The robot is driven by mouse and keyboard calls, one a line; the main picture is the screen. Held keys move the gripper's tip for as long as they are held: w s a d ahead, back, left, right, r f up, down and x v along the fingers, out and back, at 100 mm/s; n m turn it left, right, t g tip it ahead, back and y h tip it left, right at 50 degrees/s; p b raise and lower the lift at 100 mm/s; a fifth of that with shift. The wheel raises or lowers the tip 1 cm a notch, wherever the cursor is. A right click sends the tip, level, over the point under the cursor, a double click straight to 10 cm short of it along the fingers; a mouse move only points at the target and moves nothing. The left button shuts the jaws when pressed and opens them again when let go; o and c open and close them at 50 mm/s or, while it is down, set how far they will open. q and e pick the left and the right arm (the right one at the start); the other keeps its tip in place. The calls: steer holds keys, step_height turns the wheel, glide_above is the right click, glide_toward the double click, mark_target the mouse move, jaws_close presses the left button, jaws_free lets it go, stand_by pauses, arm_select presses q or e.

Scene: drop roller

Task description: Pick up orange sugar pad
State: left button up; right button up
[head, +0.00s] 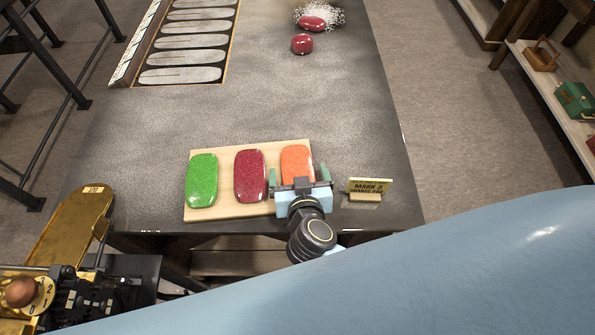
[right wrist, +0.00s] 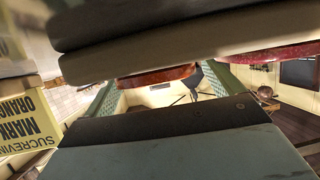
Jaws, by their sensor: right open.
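The orange sugar pad (head: 297,158) lies on the right end of a pale wooden board (head: 228,210), beside a dark red pad (head: 250,175) and a green pad (head: 201,180). My right gripper (head: 299,175) is open at the near end of the orange pad, with one finger on each side of it; I cannot tell whether they touch. In the right wrist view, an orange-red edge (right wrist: 156,77) shows between the teal fingers, and a red edge (right wrist: 275,54) lies to its right. My left gripper is not in view.
A small sign (head: 370,186) reading "MARK 3 ORANGE PAD" stands right of the gripper, near the table (head: 270,110) edge. Two red pieces (head: 302,44) lie at the far end, one on white grains. A slotted tray (head: 187,57) lies far left. The middle table is clear.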

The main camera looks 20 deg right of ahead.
steer(key=c, duration=1.2)
steer(key=shift+r, duration=0.15)
